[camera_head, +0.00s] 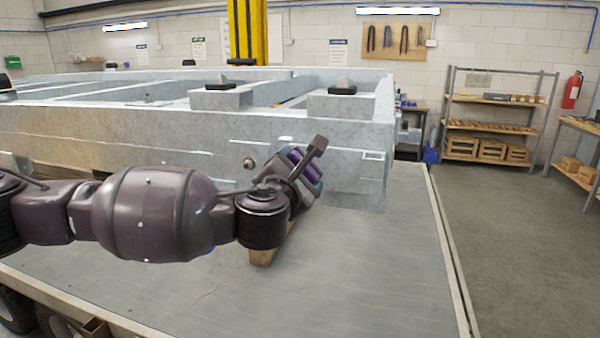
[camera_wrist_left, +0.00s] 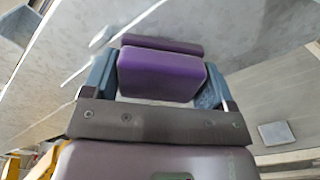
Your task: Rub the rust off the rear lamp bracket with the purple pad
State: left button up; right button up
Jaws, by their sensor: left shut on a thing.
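My left gripper (camera_head: 306,168) is in front of the side of the grey galvanized trailer frame (camera_head: 190,130), near its right end. It is shut on the purple pad, which shows clearly between the two blue-grey fingers in the left wrist view (camera_wrist_left: 160,75). In the head view the pad is mostly hidden by the gripper. I cannot tell whether the pad touches the frame. A small rectangular plate (camera_head: 374,156) is at the frame's right end; I cannot tell if it is the rear lamp bracket. No rust is clearly visible. My right gripper is not in view.
A wooden block (camera_head: 262,256) shows below my left wrist on the grey deck (camera_head: 350,290). The deck is clear at the front right. Shelves with wooden crates (camera_head: 490,150) and a fire extinguisher (camera_head: 572,90) stand well away at the right.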

pick_arm(q)
jog(key=shift+v, duration=3)
jog(key=shift+s, duration=0.1)
jog(key=shift+b+v, duration=0.3)
jog(key=shift+v, duration=1.1)
